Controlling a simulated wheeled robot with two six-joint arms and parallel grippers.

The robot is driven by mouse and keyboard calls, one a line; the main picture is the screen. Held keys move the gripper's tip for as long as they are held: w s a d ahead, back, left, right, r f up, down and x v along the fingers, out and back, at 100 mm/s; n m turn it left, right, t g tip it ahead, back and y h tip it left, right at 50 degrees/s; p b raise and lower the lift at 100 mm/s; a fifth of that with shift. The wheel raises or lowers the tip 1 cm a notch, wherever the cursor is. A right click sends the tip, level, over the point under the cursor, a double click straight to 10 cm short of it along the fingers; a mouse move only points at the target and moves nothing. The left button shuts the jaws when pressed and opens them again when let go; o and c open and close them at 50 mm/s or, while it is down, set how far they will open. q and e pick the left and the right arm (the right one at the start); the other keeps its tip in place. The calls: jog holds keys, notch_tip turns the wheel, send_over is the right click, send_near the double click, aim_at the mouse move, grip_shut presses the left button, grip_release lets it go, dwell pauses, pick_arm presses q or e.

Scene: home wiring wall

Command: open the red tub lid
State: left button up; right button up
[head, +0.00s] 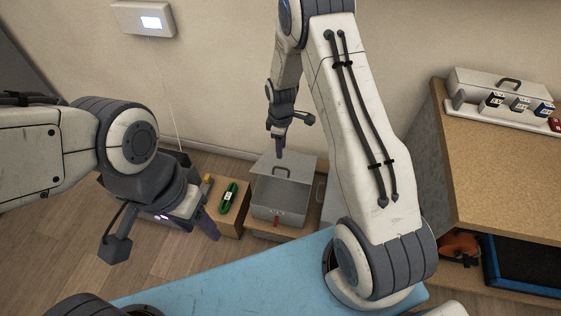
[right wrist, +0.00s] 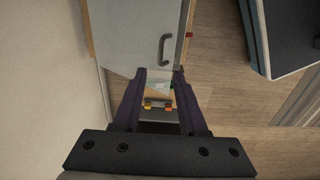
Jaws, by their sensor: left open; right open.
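A grey tub (head: 280,205) with a small red tag (head: 276,221) on its front stands low near the wall. Its grey lid (head: 300,165) has a dark handle and looks tilted up at the back, with a gap above the tub's front. In the right wrist view, a grey panel with a dark handle, apparently the lid (right wrist: 135,35), lies beyond the fingers. My right gripper (head: 280,147) is open and empty at the lid's rear edge; contact is unclear. It also shows in the right wrist view (right wrist: 157,80). My left gripper (head: 200,208) is open, left of the tub.
A green object (head: 228,198) lies on a wooden surface left of the tub. A blue surface (head: 200,286) spans the foreground. A wooden cabinet (head: 500,170) at right carries another grey case (head: 500,84). A white wall unit (head: 143,20) hangs at upper left.

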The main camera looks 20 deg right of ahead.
notch_tip(320, 180, down, 10)
jog(key=shift+r+b, duration=0.25)
jog(key=shift+b, duration=0.25)
grip_shut()
dwell(1.2)
